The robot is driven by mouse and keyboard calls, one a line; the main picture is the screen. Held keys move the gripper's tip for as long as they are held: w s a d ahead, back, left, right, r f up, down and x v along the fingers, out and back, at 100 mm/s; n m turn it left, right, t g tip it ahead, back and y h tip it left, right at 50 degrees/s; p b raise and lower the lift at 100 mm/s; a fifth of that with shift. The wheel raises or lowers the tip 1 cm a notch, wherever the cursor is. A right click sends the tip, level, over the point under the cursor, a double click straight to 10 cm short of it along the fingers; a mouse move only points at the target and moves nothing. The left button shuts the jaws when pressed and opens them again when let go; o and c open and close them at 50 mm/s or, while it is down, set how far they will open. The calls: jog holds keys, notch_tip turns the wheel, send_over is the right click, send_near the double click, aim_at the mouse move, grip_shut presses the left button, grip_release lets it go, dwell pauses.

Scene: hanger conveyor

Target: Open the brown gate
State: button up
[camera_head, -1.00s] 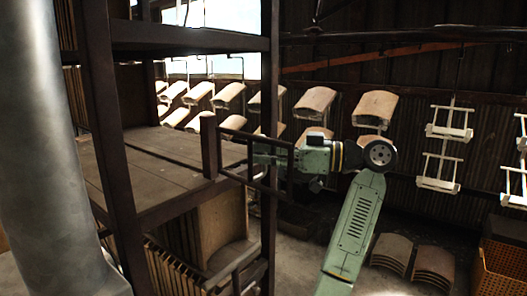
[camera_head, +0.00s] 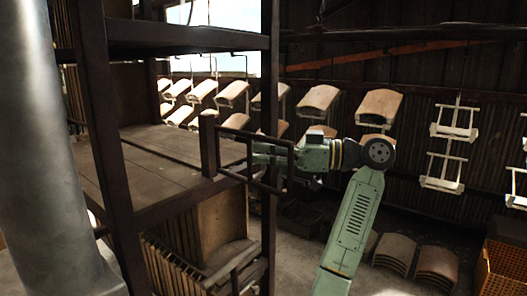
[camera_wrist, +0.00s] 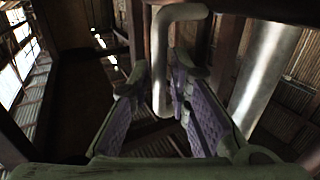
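The brown gate (camera_head: 234,178) shows as a dark brown rectangular bar frame at the shelf's front edge, beside a short post. My gripper (camera_head: 256,153) points left from the wrist and overlaps the frame in the head view; part of it is hidden behind the bars. In the wrist view my gripper (camera_wrist: 161,112) has its two purple-padded fingers apart. A bent, greyish-brown tube (camera_wrist: 160,65) runs down between the fingers, with no clear grip on it. I cannot tell whether a finger touches it.
A dark shelf rack with a wooden deck (camera_head: 135,168) stands at left, with a vertical post (camera_head: 270,70) close to my gripper. Curved panels (camera_head: 318,100) and white hangers (camera_head: 455,122) hang behind. An orange crate (camera_head: 502,268) stands at lower right.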

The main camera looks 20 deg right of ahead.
jog(key=shift+o, duration=1.1)
jog(key=v, duration=1.2)
jog(key=shift+f, duration=0.15)
